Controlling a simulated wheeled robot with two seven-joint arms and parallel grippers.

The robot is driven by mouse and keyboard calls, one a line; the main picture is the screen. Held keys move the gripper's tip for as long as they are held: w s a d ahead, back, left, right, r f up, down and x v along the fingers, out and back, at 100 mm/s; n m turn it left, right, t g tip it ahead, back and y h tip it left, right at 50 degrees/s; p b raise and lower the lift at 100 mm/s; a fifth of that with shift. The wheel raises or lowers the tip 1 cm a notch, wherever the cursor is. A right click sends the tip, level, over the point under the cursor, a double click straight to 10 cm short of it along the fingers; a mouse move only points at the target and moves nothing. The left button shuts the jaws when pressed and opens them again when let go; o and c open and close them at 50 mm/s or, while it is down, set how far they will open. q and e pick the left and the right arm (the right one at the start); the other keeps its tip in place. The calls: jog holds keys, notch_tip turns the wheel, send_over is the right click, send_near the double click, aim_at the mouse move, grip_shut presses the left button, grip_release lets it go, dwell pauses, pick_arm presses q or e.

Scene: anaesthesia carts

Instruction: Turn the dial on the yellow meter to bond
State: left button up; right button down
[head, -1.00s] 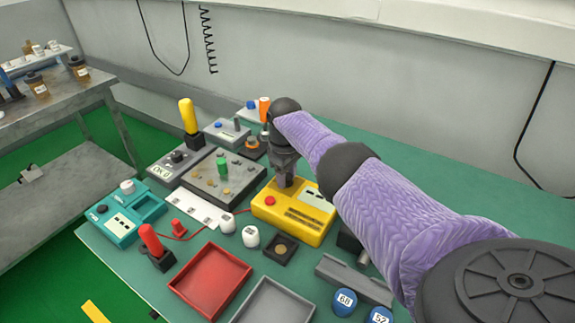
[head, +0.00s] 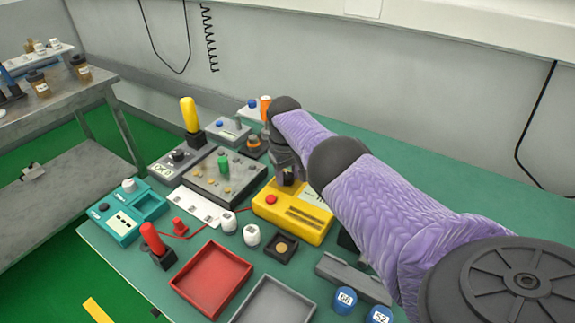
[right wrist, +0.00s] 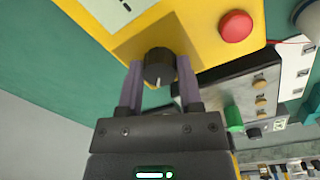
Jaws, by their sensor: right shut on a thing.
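The yellow meter (head: 293,211) sits on the green bench, with a red button (head: 271,199) on its top and a pale panel at its right. My right gripper (head: 287,180) reaches down onto the meter's back left part. In the right wrist view, the meter (right wrist: 205,30) fills the top, and my right gripper (right wrist: 159,75) is shut on its black dial (right wrist: 158,62), one finger on each side. A white pointer mark on the dial faces the gripper body. The labels around the dial cannot be read. My left gripper is not in view.
A grey control box with a green knob (head: 222,162) stands left of the meter. A red tray (head: 211,277) and a grey tray (head: 273,304) lie in front. Blue-capped containers (head: 345,299) stand at front right. The bench behind my right arm is clear.

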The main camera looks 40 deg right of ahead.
aim_at(286, 177)
jog(key=shift+c, duration=1.3)
grip_release()
notch_tip(286, 177, up, 10)
jog(key=p, duration=0.6)
jog(key=shift+a, duration=0.2)
jog(key=shift+w, duration=0.1)
